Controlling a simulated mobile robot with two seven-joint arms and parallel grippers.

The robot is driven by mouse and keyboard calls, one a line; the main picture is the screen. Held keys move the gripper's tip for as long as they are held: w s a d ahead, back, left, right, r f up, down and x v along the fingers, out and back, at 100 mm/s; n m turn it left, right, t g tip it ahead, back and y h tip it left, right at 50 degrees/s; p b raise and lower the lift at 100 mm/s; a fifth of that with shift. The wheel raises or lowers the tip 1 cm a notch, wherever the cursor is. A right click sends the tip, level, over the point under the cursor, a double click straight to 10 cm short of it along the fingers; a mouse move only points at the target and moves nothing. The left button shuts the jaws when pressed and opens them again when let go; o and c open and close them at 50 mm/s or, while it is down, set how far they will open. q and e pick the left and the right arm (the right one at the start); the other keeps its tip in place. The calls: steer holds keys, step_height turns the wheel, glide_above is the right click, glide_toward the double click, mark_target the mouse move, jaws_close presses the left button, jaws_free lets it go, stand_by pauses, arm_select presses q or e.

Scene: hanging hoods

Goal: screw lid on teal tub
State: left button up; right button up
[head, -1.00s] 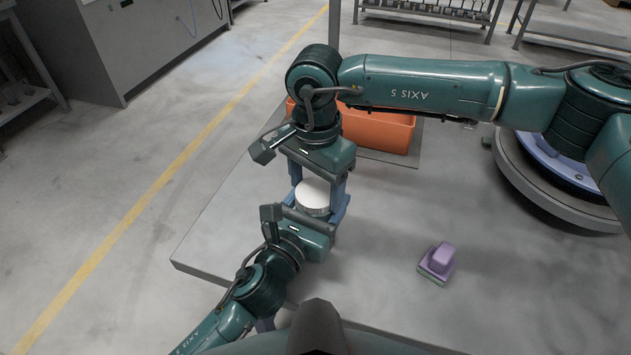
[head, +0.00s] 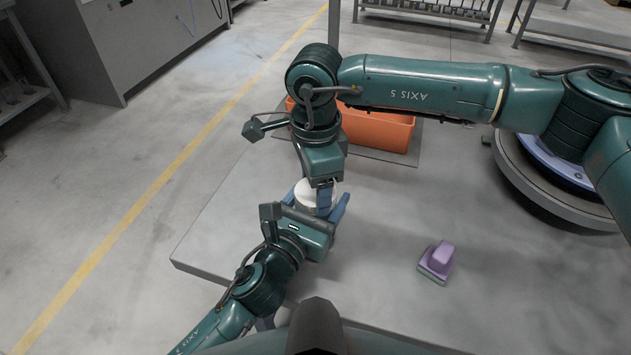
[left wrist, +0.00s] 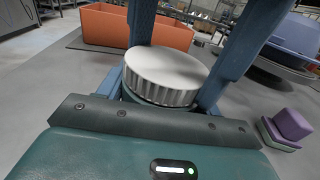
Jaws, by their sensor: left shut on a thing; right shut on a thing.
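The white lid (head: 304,194) sits on the tub at the left part of the table. In the left wrist view the lid (left wrist: 165,70) is a flat white disc with a ribbed edge, level on the tub (left wrist: 128,96), of which only a teal strip shows below it. My right gripper (head: 320,196) comes down from above and is shut on the lid; its blue fingers stand on either side of it in the left wrist view. My left gripper (head: 317,210) is shut on the tub from the near side, its blue fingers low around it. Most of the tub is hidden.
A purple block on a green base (head: 438,260) lies to the right on the table. A round blue and grey stand (head: 560,175) is at the far right. The table's middle is clear.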

arm_select(q)
steer(key=shift+s+d, duration=0.1)
arm_select(e)
steer(key=shift+w, duration=0.1)
steer(key=o, duration=0.9)
steer(key=shift+c, duration=0.2)
steer(key=shift+o, duration=1.1)
steer(key=shift+s, duration=0.2)
steer(key=shift+w+r, duration=0.1)
steer(key=shift+r, duration=2.15)
steer(key=shift+c, duration=0.4)
